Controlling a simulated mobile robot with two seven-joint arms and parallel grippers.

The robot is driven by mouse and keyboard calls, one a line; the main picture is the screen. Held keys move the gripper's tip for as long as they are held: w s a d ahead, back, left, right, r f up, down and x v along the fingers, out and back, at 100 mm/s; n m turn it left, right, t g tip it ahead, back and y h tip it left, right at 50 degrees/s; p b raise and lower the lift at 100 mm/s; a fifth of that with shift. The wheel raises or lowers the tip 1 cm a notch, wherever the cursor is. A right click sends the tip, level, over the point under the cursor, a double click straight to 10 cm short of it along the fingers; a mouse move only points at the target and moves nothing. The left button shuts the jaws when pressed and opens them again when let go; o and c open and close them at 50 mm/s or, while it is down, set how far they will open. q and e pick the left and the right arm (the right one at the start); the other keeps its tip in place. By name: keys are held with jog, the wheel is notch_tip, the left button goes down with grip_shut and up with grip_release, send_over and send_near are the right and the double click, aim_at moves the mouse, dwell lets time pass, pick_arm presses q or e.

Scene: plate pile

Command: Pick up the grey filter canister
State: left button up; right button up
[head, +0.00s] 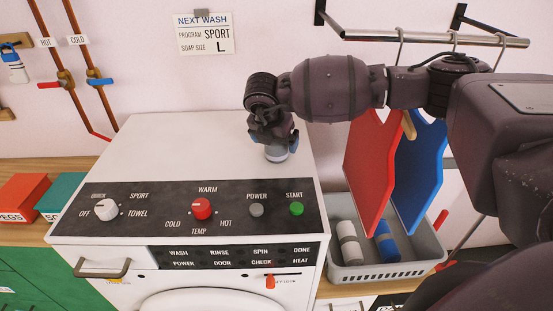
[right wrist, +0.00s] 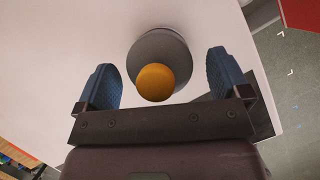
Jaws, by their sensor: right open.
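The grey filter canister (right wrist: 162,43) with a round orange knob (right wrist: 155,82) shows in the right wrist view, between the two blue finger pads. In the head view only its pale lower part (head: 276,154) shows under my right gripper (head: 275,142), on the washer's white top (head: 180,150). My right gripper (right wrist: 163,72) is open and points down over the canister. Gaps show between each pad and the canister, so it is not gripped. The canister's upper part is hidden by the gripper in the head view. My left gripper is not in view.
The washer's control panel (head: 190,208) lies in front of the canister. Red (head: 374,165) and blue (head: 420,170) boards hang from a rail (head: 430,37) at the right. Below them is a grey basket (head: 375,273) with rolls. The washer top left of the gripper is clear.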

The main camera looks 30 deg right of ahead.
jog(key=shift+w+d+f, duration=0.1)
jog(key=shift+d+f, duration=0.1)
jog(key=shift+f, duration=0.35)
jog(key=shift+c, duration=0.3)
jog(key=c, duration=1.4)
notch_tip(320, 180, up, 20)
jog(key=b, duration=0.2)
jog(key=shift+b, duration=0.3)
